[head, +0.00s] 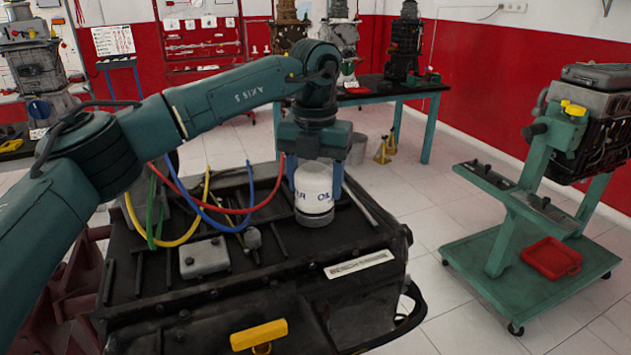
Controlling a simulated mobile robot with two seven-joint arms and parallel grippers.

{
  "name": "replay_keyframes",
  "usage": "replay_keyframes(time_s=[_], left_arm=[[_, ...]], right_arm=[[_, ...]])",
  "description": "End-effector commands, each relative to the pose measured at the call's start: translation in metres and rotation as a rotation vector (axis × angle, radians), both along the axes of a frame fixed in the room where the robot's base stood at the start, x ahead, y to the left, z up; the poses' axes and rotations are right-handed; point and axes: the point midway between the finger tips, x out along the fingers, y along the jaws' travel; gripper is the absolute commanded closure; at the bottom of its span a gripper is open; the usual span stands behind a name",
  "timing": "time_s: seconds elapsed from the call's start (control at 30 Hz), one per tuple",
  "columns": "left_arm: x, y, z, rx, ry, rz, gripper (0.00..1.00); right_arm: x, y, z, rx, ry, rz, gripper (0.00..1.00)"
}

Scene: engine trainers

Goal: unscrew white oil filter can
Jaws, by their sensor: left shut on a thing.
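The white oil filter can (313,190) stands upright on the top of the black engine trainer (290,262), toward its back right. Blue lettering shows on the can and a greyish band runs round its bottom. My left gripper (314,176) points straight down over the can and is shut on its upper part, with a blue finger on each side. The can's top is hidden by the gripper. The can's bottom appears to meet the engine top; whether there is a small gap I cannot tell. My right gripper is not in view.
Red, blue, yellow and green hoses (205,215) arch beside the can on the left. A grey box (204,257) and a yellow handle (258,334) are on the engine. A green wheeled stand (530,265) with a red tray (551,258) stands right. Floor between is clear.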

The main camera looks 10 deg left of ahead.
Motion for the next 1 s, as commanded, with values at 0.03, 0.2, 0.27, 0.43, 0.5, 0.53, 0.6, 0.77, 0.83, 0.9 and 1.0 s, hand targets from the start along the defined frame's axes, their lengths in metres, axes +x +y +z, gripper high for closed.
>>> replay_keyframes(time_s=[0.03,0.2,0.27,0.43,0.5,0.53,0.6,0.77,0.83,0.9,1.0], left_arm=[[0.0000,0.0001,-0.0008,0.000,0.000,0.042,0.63],[0.0001,0.0006,-0.0006,-0.001,0.000,0.176,0.63],[0.0000,0.0007,-0.0005,0.000,0.000,0.217,0.63],[-0.0001,0.0011,-0.0002,0.000,0.000,0.309,0.63],[-0.0002,0.0012,-0.0001,0.000,0.000,0.336,0.63],[-0.0002,0.0012,-0.0001,0.000,0.000,0.345,0.63],[-0.0002,0.0013,0.0000,0.000,0.000,0.365,0.63],[-0.0003,0.0014,0.0002,-0.001,0.000,0.389,0.63],[-0.0003,0.0013,0.0002,-0.001,0.000,0.394,0.63],[-0.0003,0.0013,0.0002,-0.001,0.000,0.396,0.63],[-0.0003,0.0013,0.0002,-0.001,0.000,0.396,0.63]], right_arm=[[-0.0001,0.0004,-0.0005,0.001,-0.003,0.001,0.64],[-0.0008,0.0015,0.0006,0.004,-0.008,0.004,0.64],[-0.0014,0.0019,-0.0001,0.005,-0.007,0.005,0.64],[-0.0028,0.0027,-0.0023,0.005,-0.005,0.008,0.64],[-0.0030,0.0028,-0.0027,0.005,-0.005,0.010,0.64],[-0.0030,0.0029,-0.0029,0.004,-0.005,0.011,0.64],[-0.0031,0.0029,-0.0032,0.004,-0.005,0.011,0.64],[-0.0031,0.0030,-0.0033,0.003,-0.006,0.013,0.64],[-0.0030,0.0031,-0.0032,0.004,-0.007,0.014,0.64],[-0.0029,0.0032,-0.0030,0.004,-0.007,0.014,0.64],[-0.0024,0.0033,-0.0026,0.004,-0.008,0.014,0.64]])
